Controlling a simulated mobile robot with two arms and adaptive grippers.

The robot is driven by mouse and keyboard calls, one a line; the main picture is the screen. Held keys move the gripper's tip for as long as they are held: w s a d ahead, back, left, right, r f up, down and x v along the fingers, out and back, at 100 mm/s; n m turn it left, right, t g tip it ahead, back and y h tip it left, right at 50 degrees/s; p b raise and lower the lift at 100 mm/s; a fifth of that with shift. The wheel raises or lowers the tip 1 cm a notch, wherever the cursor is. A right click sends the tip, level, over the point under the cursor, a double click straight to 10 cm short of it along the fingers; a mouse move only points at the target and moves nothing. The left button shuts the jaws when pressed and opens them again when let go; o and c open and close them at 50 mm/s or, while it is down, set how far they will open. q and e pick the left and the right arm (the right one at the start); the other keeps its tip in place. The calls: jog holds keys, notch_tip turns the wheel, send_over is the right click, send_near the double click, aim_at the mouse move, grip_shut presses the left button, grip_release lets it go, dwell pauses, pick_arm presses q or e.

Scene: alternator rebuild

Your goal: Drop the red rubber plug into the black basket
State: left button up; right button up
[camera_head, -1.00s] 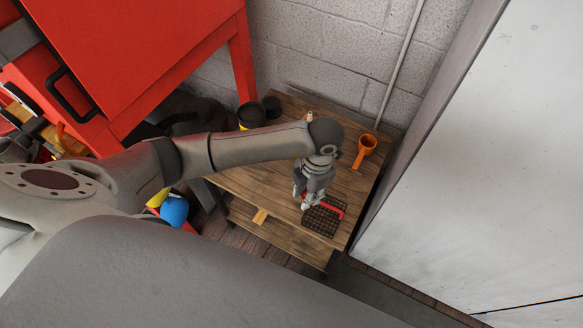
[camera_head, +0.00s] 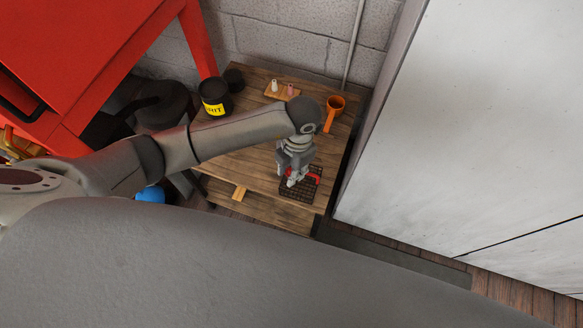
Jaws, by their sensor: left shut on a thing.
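The black basket (camera_head: 287,188) is a low mesh basket near the front right corner of the wooden bench, with a red bar, perhaps its handle, across it. My left gripper (camera_head: 291,183) points down over the basket's left part and hides some of it. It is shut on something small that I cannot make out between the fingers. I cannot clearly identify the red rubber plug. I cannot tell whether the fingertips are above the rim or inside it. My right gripper is not in view.
On the wooden bench (camera_head: 235,165) stand an orange funnel-like cup (camera_head: 335,103), a small board with a white and a pinkish piece (camera_head: 291,90), and a black can with a yellow label (camera_head: 214,99). A pale cabinet (camera_head: 470,130) closes the right side; a red cabinet (camera_head: 75,60) stands left.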

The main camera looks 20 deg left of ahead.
pick_arm(q)
jog(key=o, duration=0.8)
jog(key=shift+o, duration=0.2)
jog(key=shift+r, duration=0.1)
jog(key=shift+r+p, duration=3.6)
jog(key=shift+r, duration=0.9)
jog(key=shift+s+f, duration=0.1)
